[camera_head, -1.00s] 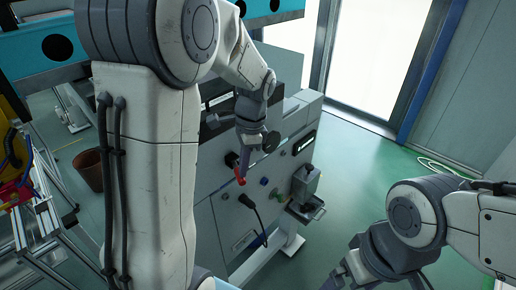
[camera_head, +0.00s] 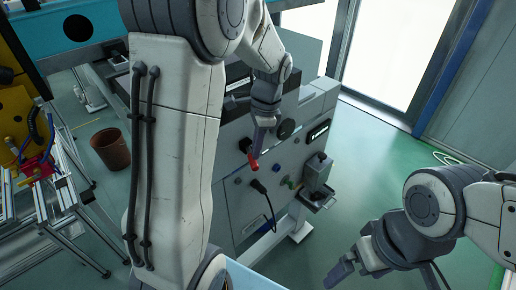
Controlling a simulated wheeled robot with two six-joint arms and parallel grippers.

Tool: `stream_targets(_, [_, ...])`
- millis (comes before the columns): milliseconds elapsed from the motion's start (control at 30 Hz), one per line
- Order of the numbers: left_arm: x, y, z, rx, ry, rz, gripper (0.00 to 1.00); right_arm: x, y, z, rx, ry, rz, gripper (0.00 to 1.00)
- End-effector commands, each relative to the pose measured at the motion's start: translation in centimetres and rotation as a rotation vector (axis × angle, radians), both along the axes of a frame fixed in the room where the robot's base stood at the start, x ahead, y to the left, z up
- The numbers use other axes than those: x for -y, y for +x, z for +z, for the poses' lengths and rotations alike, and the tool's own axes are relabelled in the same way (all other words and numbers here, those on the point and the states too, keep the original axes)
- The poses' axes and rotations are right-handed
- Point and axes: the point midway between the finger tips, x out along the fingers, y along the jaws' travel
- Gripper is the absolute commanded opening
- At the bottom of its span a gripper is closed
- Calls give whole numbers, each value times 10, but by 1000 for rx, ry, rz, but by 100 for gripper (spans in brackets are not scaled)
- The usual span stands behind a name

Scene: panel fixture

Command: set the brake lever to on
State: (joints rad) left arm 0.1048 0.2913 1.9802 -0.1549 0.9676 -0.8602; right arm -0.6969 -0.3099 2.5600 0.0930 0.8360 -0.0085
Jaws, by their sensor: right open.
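The brake lever (camera_head: 254,163) is a small red-tipped handle on a dark mount on the grey panel (camera_head: 235,205), in the middle of the head view. It slants down and to the right. My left gripper (camera_head: 258,148) points down at the lever, with its fingertips at or very near the red tip. The fingers overlap in this view, so I cannot tell whether they are apart or touch the lever. My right gripper (camera_head: 347,278) is open and empty at the bottom, well away from the panel.
A black plug with a cable (camera_head: 258,187) sits below the lever. Blue and green knobs (camera_head: 284,180) and a grey box with a handle (camera_head: 317,175) are to its right. A brown bin (camera_head: 111,149) stands at left. Green floor is free at right.

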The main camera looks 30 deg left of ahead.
Motion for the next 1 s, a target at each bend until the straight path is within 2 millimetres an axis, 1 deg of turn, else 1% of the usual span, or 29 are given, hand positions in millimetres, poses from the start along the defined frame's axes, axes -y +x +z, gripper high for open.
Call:
stream_targets(133, [1,1,6,1,1,-1,0,0,0,6,0,0,0,100])
stream_targets(267, [3,2,20,1,1,-3,0,0,0,19,0,0,-1,100])
stream_targets(600, [11,5,74,1,1,-5,0,0,0,71,-1,0,-6,100])
stream_targets(700, [13,6,87,2,1,-5,0,0,0,82,-1,0,-7,100])
stream_targets(767, [15,7,94,2,1,-5,0,0,0,86,-1,0,-7,100])
stream_targets(800, [15,7,96,2,1,-5,0,0,0,87,-1,0,-7,100])
stream_targets(867, [16,9,96,2,1,-4,0,0,0,82,-1,0,-7,100])
stream_targets(967, [19,17,91,11,0,0,0,0,0,58,-1,-1,-7,100])
stream_targets(1000, [21,20,89,14,0,3,0,0,0,45,-2,-1,-8,100])
